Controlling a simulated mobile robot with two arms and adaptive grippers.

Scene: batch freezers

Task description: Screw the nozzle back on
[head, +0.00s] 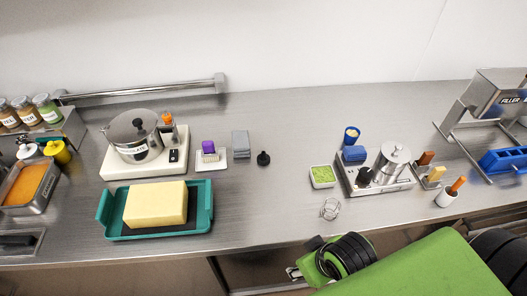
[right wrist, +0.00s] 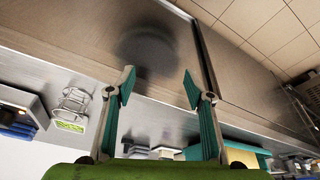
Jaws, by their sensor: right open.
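A small black piece with a narrow top and wider base (head: 263,158) stands alone on the steel counter; it looks like a nozzle. I cannot tell which one the nozzle screws onto. My right gripper (right wrist: 158,84) is open and empty, with teal fingers apart, low in front of the counter's front edge. In the head view, the green right arm (head: 430,268) partly hides it. My left gripper is out of view.
A wire ring stand (head: 330,209) and green-filled tub (head: 322,177) stand near the counter front. A teal tray (head: 105,213) with a yellow block (head: 156,204), and a lidded pot (head: 135,133), stand left. A filler (head: 497,92) stands right.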

